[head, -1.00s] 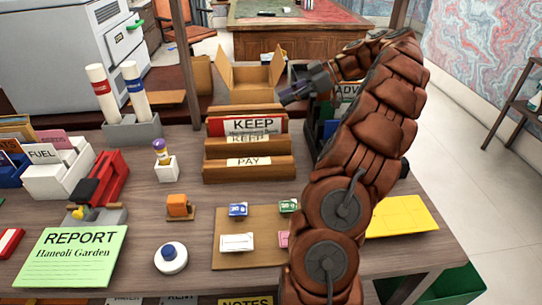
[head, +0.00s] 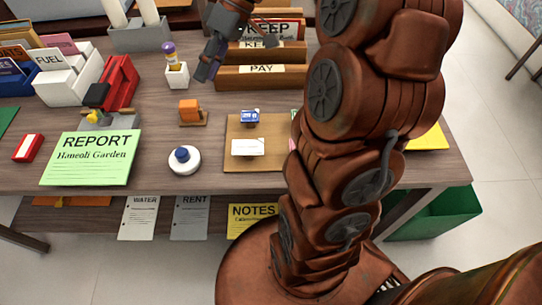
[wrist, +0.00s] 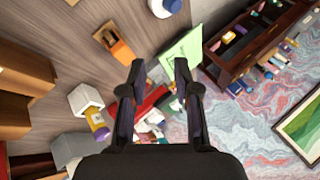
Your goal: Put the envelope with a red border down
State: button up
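My gripper (head: 210,62) hangs above the desk, just left of the wooden letter sorter (head: 258,84). In the wrist view its two fingers (wrist: 158,72) are spread apart with nothing between them. No other such envelope shows clearly. The front slot is labelled PAY.
A purple-topped glue stick in a white holder (head: 177,76) stands close to my gripper. A red stapler-like item (head: 122,82), an orange block (head: 189,110), a green REPORT sheet (head: 90,158) and a cork board (head: 262,159) occupy the desk. Bare wood lies between them.

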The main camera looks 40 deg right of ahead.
jog(key=s+a+f+m+g+h, duration=0.1)
jog(key=s+a+f+h, duration=0.15)
jog(key=s, duration=0.35)
jog(key=s+a+f+m+g+h, duration=0.1)
jog(key=s+a+f, duration=0.1)
jog(key=s+a, duration=0.25)
jog(key=s+d+f+m+h, duration=0.1)
jog(key=s+f+m+h, duration=0.1)
jog(key=s, duration=0.5)
jog(key=s+d+f+m+h, duration=0.1)
jog(key=s+d+f+h, duration=0.1)
jog(key=s+f, duration=0.2)
jog(key=s, duration=0.3)
jog(key=shift+d+f+m+g, duration=0.25)
jog(key=shift+d+m+g, duration=0.05)
jog(key=shift+m, duration=0.1)
jog(key=shift+s, duration=0.15)
